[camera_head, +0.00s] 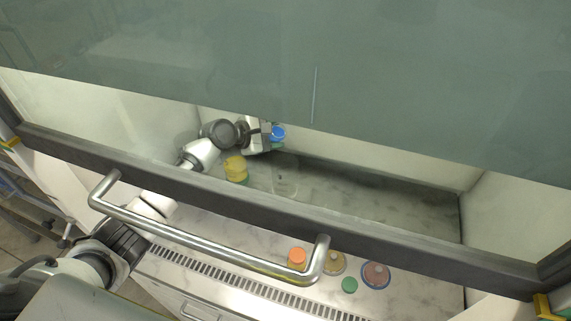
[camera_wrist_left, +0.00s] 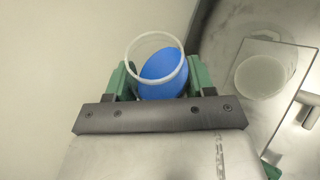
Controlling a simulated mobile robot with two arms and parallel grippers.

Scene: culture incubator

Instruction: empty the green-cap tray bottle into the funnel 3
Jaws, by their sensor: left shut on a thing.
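My left gripper (camera_head: 268,137) is inside the cabinet, near the back wall. It is shut on an open vessel with blue contents (camera_head: 278,132). In the left wrist view the vessel's pale rim (camera_wrist_left: 134,47) and the blue inside show between the green fingers (camera_wrist_left: 155,82). The blue surface lies at a slant to the rim. No cap is on it. A small green cap (camera_head: 349,285) is at the front of the worktop. I cannot make out a numbered funnel. A clear plate with a pale round shape (camera_wrist_left: 262,77) is at the right in the wrist view.
A yellow container (camera_head: 236,168) stands beside my left forearm. Orange (camera_head: 297,257), yellowish (camera_head: 334,262) and red-and-blue (camera_head: 376,275) round items are near the front. The glass sash (camera_head: 330,90) and metal handle (camera_head: 210,231) cross the view. The worktop's right side (camera_head: 400,210) is clear.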

